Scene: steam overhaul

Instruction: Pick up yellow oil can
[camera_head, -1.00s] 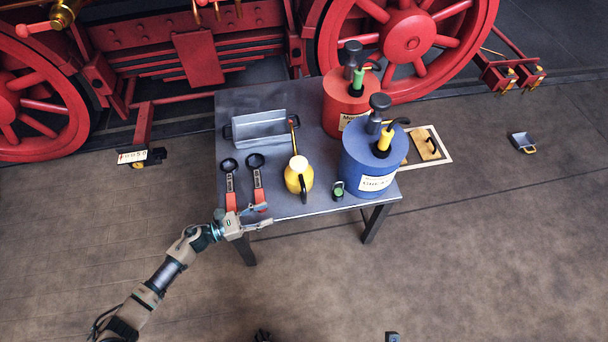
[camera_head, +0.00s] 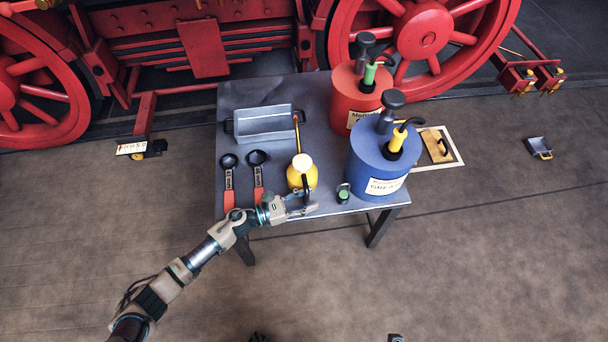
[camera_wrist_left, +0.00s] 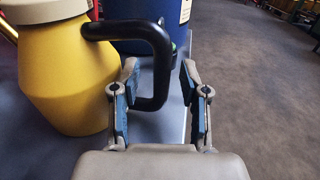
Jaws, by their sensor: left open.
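The yellow oil can (camera_head: 303,176) stands upright near the front edge of the grey table, with a cream cap and a thin spout pointing to the back. In the left wrist view the can's yellow body (camera_wrist_left: 68,75) fills the left side, and its black handle (camera_wrist_left: 157,62) reaches down between the fingers. My left gripper (camera_head: 306,205) is at the can's front side by the table edge. In the left wrist view its fingers (camera_wrist_left: 154,105) are open on either side of the handle, apart from it as far as I can tell. My right gripper does not show.
A blue grease drum (camera_head: 372,168) stands right of the can, with a red oil drum (camera_head: 347,108) behind it. A small green-topped item (camera_head: 343,194) lies between can and drum. Two red-handled ladle-like tools (camera_head: 257,182) and a grey tray (camera_head: 264,136) are to the left and behind.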

